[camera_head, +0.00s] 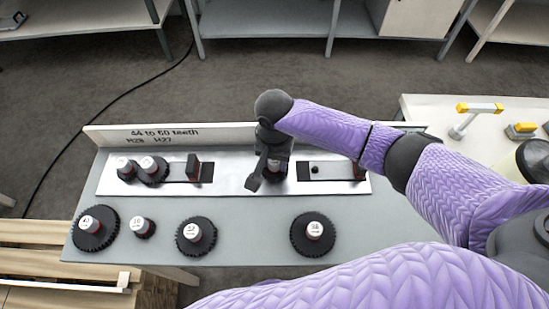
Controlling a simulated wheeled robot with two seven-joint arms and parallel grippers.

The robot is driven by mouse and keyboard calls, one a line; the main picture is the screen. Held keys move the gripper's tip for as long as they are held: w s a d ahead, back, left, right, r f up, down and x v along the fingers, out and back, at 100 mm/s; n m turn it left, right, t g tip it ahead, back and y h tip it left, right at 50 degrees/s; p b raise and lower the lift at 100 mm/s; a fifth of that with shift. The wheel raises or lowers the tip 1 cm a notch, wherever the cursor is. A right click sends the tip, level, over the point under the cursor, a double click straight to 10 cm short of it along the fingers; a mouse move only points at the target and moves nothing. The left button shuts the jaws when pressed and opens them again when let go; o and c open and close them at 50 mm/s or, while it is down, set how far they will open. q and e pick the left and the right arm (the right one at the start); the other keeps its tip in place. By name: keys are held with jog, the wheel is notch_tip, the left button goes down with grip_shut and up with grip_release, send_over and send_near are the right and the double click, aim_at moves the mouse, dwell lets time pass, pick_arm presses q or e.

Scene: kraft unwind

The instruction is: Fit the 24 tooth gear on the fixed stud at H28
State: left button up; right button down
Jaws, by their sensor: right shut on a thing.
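My right gripper (268,178) is over the middle of the metal plate (233,180), its arm coming in from the right. It is shut on a small part with a reddish hub (277,167), mostly hidden behind the fingers. I cannot read its label or see its teeth, or tell whether it touches the plate or a stud. Two dark gears with white-topped hubs, a smaller one (125,169) and a larger one (153,171), sit side by side at the plate's left end. My left gripper is not in view.
Loose gears lie along the bench's front: far left (96,241), small (144,230), middle (205,246) and right (324,245). Dark red blocks stand by the left slot (193,170) and right slot (359,169). A sign board (200,134) runs behind the plate.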

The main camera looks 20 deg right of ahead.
jog(key=shift+f, duration=0.2)
jog(key=c, duration=0.6)
grip_release()
jog(key=o, duration=0.4)
jog(key=shift+c, duration=0.2)
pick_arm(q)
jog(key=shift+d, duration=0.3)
pick_arm(e)
notch_tip(320, 180, up, 10)
jog(key=p, duration=0.3)
jog(key=shift+f, duration=0.2)
jog(key=shift+r, duration=0.2)
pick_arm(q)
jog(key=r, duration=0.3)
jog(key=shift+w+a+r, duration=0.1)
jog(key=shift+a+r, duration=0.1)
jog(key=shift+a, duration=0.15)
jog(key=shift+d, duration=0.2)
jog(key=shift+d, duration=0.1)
